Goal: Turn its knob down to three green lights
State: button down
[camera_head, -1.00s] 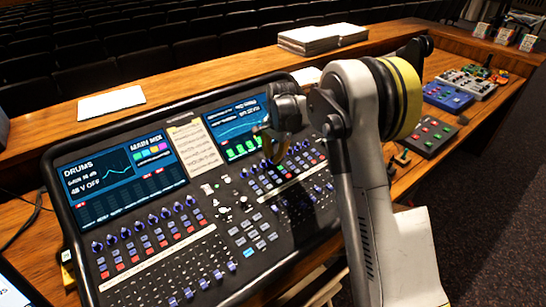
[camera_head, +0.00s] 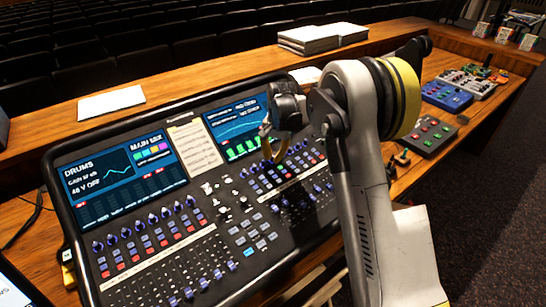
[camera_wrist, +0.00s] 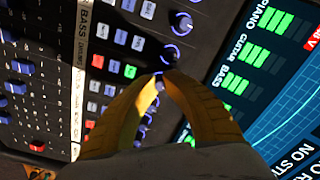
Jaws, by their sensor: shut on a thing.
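The mixing desk (camera_head: 200,240) lies tilted on the wooden counter, with a left screen (camera_head: 115,180) and a right screen (camera_head: 237,128). My gripper (camera_head: 268,152) is over the knob row below the right screen. In the wrist view my gripper (camera_wrist: 162,76) has its two yellow fingers pinched together on a small dark knob (camera_wrist: 160,82), mostly hidden between the tips. The right screen (camera_wrist: 275,80) shows there with stacked green lights (camera_wrist: 240,82) beside PIANO, GUITAR and BASS labels. The fingers hide part of this screen, and I cannot match a label to the held knob.
Neighbouring knobs with blue-lit rings (camera_wrist: 182,24) stand close along the same row. Coloured buttons (camera_wrist: 130,71) and a white BASS strip (camera_wrist: 80,55) lie beside it. Small effect boxes (camera_head: 430,136) stand on the right counter. White papers (camera_head: 110,102) lie behind the desk.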

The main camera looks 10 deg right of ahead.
jog(key=c, duration=1.4)
grip_release()
jog(key=r, duration=0.4)
jog(key=s+r, duration=0.1)
jog(key=r, duration=0.3)
jog(key=d+r, duration=0.1)
jog(key=r, duration=0.3)
jog(key=shift+s, duration=0.2)
